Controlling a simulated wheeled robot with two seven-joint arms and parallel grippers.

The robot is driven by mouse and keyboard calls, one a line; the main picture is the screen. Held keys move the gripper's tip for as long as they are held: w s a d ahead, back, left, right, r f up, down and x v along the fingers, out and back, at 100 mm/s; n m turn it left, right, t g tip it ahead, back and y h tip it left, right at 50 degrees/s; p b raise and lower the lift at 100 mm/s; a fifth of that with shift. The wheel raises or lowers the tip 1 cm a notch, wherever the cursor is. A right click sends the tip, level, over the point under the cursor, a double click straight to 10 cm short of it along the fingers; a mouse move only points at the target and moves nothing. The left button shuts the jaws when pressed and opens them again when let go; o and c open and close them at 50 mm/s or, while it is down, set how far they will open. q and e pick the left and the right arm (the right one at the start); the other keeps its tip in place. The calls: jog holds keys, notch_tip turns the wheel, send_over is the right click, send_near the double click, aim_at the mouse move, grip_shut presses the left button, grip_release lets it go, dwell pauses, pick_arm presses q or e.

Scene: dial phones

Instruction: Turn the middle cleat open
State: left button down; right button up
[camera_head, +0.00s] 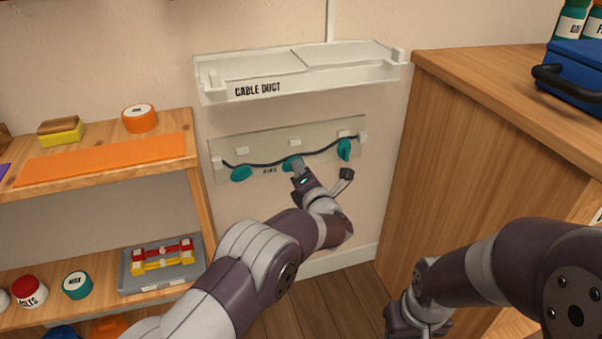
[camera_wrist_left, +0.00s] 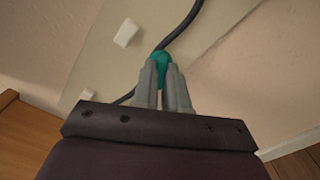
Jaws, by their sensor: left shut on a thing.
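Three teal cleats sit along a dark cable on a pale board (camera_head: 220,150) on the wall. The left cleat (camera_head: 241,174) lies tilted nearly sideways. The right cleat (camera_head: 344,149) stands nearly upright. The middle cleat (camera_head: 288,163) is partly hidden behind my left gripper (camera_head: 298,168). In the left wrist view the fingers of my left gripper (camera_wrist_left: 164,82) are shut on the middle cleat (camera_wrist_left: 161,57), whose top shows between and above the tips. The dark cable (camera_wrist_left: 184,30) runs past the cleat. My right gripper (camera_head: 410,325) is low at the right, its fingers not clear.
A white cable duct tray (camera_head: 300,75) juts from the wall above the board. A wooden shelf (camera_head: 150,160) with tape and jars stands left. A wooden cabinet (camera_head: 470,130) with a blue case (camera_head: 580,70) stands right.

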pick_arm(q)
jog(key=shift+f, duration=0.15)
jog(key=c, duration=1.2)
grip_release()
jog(key=shift+o, duration=0.2)
jog(key=p+v, duration=0.5)
jog(key=v, duration=0.7)
jog(key=shift+s+p, duration=0.4)
jog(key=shift+d, duration=0.1)
